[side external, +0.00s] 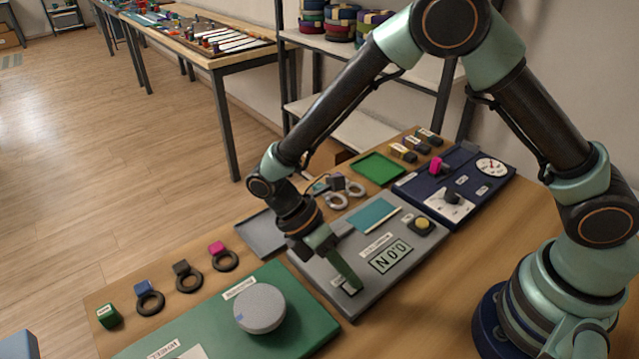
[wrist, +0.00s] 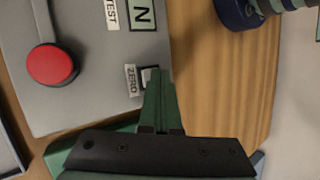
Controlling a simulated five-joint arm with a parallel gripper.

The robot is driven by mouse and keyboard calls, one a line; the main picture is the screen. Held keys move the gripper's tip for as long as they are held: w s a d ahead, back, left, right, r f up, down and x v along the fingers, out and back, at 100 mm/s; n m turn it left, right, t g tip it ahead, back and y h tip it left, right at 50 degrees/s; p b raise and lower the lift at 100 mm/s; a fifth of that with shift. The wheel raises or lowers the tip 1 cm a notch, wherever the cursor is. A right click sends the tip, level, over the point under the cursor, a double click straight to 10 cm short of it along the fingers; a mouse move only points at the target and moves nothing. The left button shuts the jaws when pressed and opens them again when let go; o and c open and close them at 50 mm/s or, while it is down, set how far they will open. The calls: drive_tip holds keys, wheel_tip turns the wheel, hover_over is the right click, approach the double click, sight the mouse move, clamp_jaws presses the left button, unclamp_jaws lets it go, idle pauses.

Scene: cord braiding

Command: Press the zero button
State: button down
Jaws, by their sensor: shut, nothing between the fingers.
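The zero button is a small pale button (wrist: 147,74) beside a white "ZERO" label (wrist: 130,80) on a grey panel (wrist: 85,110). It also shows in the side view (side external: 347,290), at the panel's front edge, partly covered by my fingertips. My gripper (side external: 355,286) is shut and empty, with its green fingers pointing down at the button. In the wrist view the fingertips (wrist: 159,72) overlap the button's right part. Whether they touch it or hover just above, I cannot tell.
The grey panel also has a display reading "0.0 N" (side external: 390,257), a yellow button (side external: 424,223) and a red button (wrist: 52,65). A green panel with a round grey disc (side external: 260,308) lies to the left. A dark blue panel (side external: 480,200) lies behind right.

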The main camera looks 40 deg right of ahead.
sight(348, 284)
drive_tip(key=shift+r, duration=0.8)
drive_tip(key=shift+r, duration=2.55)
drive_tip(key=w+d+r+m+t+y, duration=0.2)
drive_tip(key=d+r+m+t+y, duration=0.2)
drive_tip(key=d+r+m+t, duration=0.7)
drive_tip(key=d+r+m, duration=0.4)
drive_tip(key=d+m, duration=0.1)
drive_tip(key=shift+w+r+m+t, duration=0.2)
drive_tip(key=shift+m+t, duration=0.1)
drive_tip(key=shift+t, duration=0.1)
